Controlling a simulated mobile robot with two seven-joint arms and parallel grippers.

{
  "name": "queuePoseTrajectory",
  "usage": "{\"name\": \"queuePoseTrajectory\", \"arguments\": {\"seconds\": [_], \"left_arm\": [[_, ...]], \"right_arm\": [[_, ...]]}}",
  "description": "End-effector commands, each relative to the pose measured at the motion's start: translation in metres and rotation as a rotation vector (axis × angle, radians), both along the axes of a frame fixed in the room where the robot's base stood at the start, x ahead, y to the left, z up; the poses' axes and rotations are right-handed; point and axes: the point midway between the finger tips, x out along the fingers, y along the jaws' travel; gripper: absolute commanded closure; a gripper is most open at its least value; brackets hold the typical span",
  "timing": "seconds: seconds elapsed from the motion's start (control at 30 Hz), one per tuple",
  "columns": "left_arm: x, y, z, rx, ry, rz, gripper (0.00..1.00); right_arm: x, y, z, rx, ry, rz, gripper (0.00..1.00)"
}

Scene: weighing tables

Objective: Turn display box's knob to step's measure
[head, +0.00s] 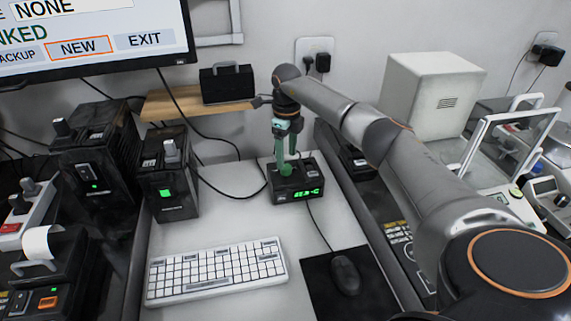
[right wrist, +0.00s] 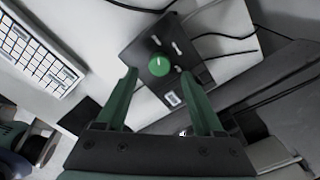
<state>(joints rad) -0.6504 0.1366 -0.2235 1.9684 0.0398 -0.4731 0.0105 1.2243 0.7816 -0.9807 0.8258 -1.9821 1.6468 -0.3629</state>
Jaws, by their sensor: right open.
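The display box (head: 297,184) is a small black box with a lit green readout on its front, too small to read surely. It stands on the white table behind the mouse. Its round green knob (right wrist: 159,64) with a white pointer mark shows on the box top in the right wrist view. My right gripper (head: 287,165) points down over the box in the head view and partly hides its top. In the right wrist view its green fingers (right wrist: 165,88) are apart, with the knob beyond and between the tips, not gripped. My left gripper is not in view.
A white keyboard (head: 216,271) lies in front left and a black mouse (head: 345,275) on a dark mat. Black boxes (head: 168,175) with knobs stand to the left. A monitor (head: 90,42) is at the back left. A glass-sided balance (head: 510,150) stands right.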

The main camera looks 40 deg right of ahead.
Motion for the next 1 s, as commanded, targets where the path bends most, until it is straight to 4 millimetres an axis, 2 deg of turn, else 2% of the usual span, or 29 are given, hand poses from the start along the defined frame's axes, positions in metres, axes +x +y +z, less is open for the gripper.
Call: {"name": "queuePoseTrajectory", "arguments": {"seconds": [0.03, 0.2, 0.6, 1.0], "left_arm": [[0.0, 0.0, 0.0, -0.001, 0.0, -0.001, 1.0], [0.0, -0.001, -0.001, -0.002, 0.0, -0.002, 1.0], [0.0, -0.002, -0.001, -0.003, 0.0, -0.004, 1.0], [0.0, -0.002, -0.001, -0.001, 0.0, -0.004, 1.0]], "right_arm": [[-0.001, 0.001, -0.011, 0.001, 0.003, 0.0, 0.31], [0.0, 0.001, -0.03, 0.002, 0.001, 0.001, 0.31], [0.0, 0.001, -0.036, 0.001, -0.001, 0.001, 0.31], [0.0, 0.001, -0.036, 0.001, -0.001, 0.001, 0.76]]}}
